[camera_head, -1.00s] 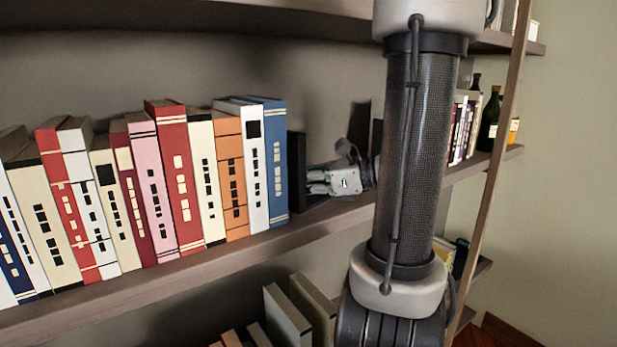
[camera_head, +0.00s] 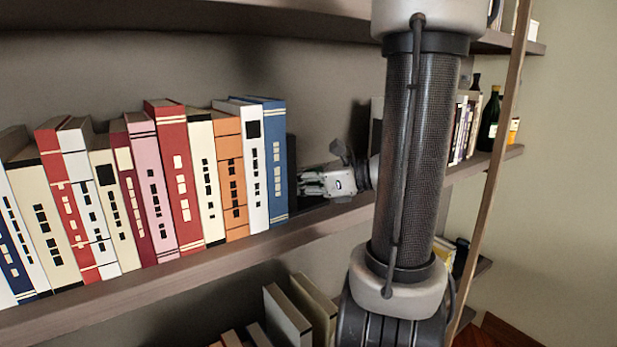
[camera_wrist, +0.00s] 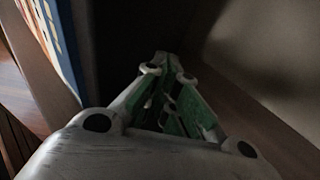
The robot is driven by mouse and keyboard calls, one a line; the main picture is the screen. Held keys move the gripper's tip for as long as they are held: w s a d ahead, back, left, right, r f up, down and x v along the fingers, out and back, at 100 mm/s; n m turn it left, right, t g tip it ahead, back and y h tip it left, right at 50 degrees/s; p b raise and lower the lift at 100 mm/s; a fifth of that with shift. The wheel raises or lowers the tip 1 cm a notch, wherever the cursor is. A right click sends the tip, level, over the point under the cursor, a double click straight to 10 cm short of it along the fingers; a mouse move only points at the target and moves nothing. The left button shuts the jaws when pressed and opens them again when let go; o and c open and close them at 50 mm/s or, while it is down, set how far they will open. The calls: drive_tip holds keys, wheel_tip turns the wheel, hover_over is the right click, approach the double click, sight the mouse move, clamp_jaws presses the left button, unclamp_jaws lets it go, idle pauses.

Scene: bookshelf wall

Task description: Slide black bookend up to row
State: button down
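The black bookend (camera_head: 292,168) stands upright on the shelf at the right end of the book row, showing as a narrow dark strip beside the blue book (camera_head: 274,160). I cannot tell whether it touches that book. My gripper (camera_head: 302,184) is low over the shelf on the bookend's right, with its fingertips at or very near the bookend's right face. In the wrist view the fingers (camera_wrist: 164,72) come together with nothing seen between them, and the bookend's dark face (camera_wrist: 130,28) fills the space ahead. The blue book's edge (camera_wrist: 64,45) shows at left.
The book row fills the shelf (camera_head: 200,262) to the left. A tall wooden post (camera_head: 497,160) stands at right. More books (camera_head: 458,130) and a dark bottle (camera_head: 489,120) stand farther right. Books (camera_head: 287,318) also stand on the shelf below.

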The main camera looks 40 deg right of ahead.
drive_tip(key=shift+d, duration=0.1)
drive_tip(key=shift+d, duration=1.9)
drive_tip(key=v, duration=1.2)
